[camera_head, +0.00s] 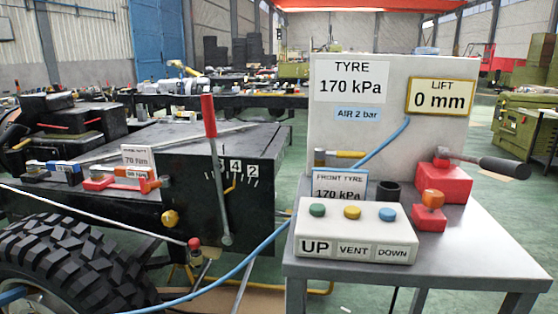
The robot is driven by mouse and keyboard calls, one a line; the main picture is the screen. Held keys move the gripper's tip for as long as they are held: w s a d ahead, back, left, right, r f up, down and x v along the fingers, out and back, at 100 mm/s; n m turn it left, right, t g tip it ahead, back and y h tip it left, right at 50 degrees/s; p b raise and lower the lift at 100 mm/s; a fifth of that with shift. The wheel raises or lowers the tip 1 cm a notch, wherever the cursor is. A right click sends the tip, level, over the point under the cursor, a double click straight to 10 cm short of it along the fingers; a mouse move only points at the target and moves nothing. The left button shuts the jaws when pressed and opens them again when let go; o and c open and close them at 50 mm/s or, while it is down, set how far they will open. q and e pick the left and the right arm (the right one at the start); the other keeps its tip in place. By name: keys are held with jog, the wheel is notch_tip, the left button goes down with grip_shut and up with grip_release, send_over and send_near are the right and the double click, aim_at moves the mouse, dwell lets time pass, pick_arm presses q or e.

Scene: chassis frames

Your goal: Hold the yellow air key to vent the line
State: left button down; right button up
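The yellow air key (352,212) is a round yellow button on top of a white control box (310,228), above the label VENT. A green key (317,210) is to its left over UP, and a blue key (388,214) is to its right over DOWN. I cannot tell whether any key is pressed. The box stands at the front of a grey table (450,240). I can make out neither of my grippers in the head view, and nothing touches the keys.
A white panel (390,120) reads TYRE 170 kPa, AIR 2 bar and LIFT 0 mm. A FRONT TYRE sign (340,184), black cup (387,192), red blocks (445,182) and black-handled lever (503,167) stand behind the box. A blue hose (250,258) runs left past the tyre (70,265).

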grip_shut()
dwell(1.0)
